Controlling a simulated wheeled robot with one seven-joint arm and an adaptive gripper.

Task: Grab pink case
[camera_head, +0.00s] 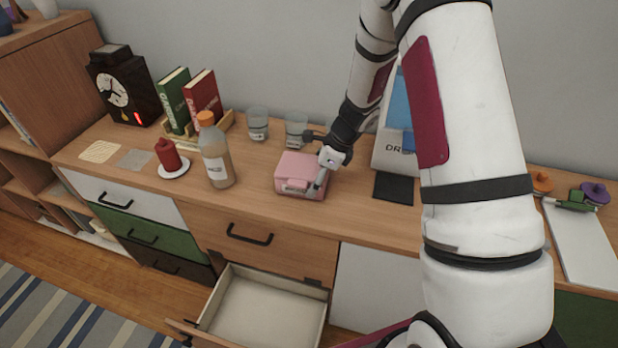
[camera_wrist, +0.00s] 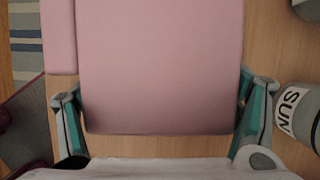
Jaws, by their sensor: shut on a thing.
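The pink case (camera_head: 294,174) is a small box on the wooden cabinet top, near its front edge in the head view. In the wrist view the pink case (camera_wrist: 160,60) fills the middle of the picture. My gripper (camera_head: 318,178) reaches down at the right side of the case. In the wrist view my gripper (camera_wrist: 160,125) has one teal finger on each side of the case, and it is shut on it. The case appears to rest on the cabinet top; I cannot tell if it is lifted.
A bottle (camera_head: 216,152) stands left of the case, and two glasses (camera_head: 257,124) stand behind. A red candle (camera_head: 167,155) is further left. A black pad (camera_head: 394,188) lies to the right. An open, empty-looking drawer (camera_head: 265,310) juts out below.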

